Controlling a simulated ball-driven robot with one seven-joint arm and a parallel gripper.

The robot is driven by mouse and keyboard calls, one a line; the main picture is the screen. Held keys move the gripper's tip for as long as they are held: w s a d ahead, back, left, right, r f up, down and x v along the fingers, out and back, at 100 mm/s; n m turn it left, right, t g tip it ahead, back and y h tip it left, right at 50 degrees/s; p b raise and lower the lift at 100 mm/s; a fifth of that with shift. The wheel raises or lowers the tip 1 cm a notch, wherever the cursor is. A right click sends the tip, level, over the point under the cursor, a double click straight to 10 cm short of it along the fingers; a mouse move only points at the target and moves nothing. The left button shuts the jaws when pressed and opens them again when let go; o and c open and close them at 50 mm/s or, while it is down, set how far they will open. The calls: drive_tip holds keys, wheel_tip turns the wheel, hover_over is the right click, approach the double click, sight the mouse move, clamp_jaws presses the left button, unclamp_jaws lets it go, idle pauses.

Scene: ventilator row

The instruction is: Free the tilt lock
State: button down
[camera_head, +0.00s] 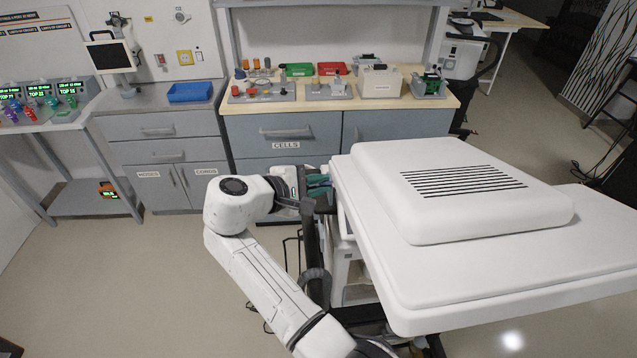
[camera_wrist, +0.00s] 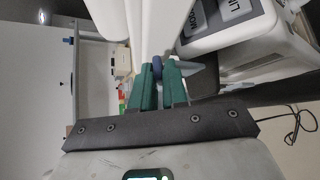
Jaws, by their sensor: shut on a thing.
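My gripper (camera_head: 318,186) is at the left edge of the white padded bed (camera_head: 400,310) in the head view, with its green fingers beside the bed. In the wrist view my gripper (camera_wrist: 161,82) has its two green fingers close around a small blue-grey part (camera_wrist: 157,68), which I take to be the tilt lock's handle. A blue-grey tapered piece (camera_wrist: 190,68) sticks out past the right finger. Most of the held part is hidden between the fingers. In the head view the lock is hidden by my gripper and the bed.
A white unit with large labelled keys (camera_wrist: 236,12) stands close to the right of the fingers in the wrist view. A counter with cabinets (camera_head: 290,132) holds parts and bins behind. A blue bin (camera_head: 190,92) sits further left. The floor at left (camera_head: 130,270) is clear.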

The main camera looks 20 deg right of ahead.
drive_tip(key=c, duration=1.2)
unclamp_jaws()
drive_tip(key=b+v, duration=0.2)
drive_tip(key=v, duration=0.9)
drive_tip(key=shift+f, duration=0.1)
